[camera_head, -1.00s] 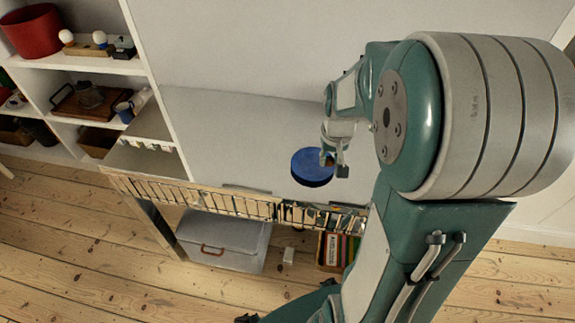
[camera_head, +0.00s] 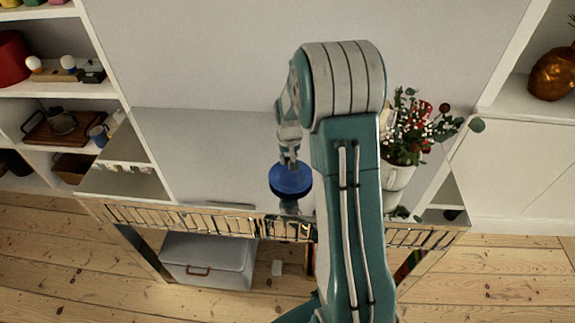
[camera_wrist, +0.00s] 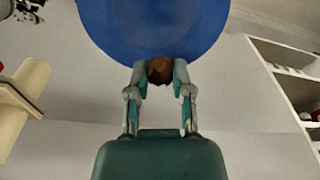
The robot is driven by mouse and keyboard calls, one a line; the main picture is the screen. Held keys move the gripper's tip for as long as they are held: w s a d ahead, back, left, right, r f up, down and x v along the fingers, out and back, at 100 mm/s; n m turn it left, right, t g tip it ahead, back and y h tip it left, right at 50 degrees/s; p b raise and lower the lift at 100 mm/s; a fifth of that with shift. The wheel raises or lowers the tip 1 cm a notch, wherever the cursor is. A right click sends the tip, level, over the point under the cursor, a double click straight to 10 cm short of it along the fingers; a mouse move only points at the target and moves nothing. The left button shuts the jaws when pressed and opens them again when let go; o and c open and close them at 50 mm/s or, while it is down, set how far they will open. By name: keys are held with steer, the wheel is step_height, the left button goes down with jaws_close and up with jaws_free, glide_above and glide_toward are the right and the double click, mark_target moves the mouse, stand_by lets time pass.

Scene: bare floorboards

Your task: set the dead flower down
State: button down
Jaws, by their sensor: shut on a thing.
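My gripper (camera_head: 289,158) is shut on a small brown piece, which I take to be the dead flower (camera_wrist: 160,70). In the wrist view it sits between both fingertips (camera_wrist: 160,80), against the near rim of a round blue dish (camera_wrist: 155,25). In the head view the blue dish (camera_head: 290,178) rests on the pale table top, with my gripper at its far edge. The flower is hidden there. Whether it touches the dish, I cannot tell.
A white vase (camera_head: 397,176) with red and white flowers and green leaves stands right of my arm, partly hidden. Table top (camera_head: 200,150) left of the dish is clear. Shelves (camera_head: 45,100) stand at left. A grey box (camera_head: 208,258) sits below the table.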

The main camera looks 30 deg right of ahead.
mark_target(287, 171)
steer(key=shift+w+f, duration=0.25)
steer(key=shift+f, duration=0.1)
steer(key=shift+a+f, duration=0.15)
steer(key=shift+f, duration=0.6)
steer(key=shift+a+f, duration=0.1)
steer(key=shift+f, duration=0.6)
steer(key=c, duration=0.8)
jaws_free()
steer(key=shift+d+f, duration=0.15)
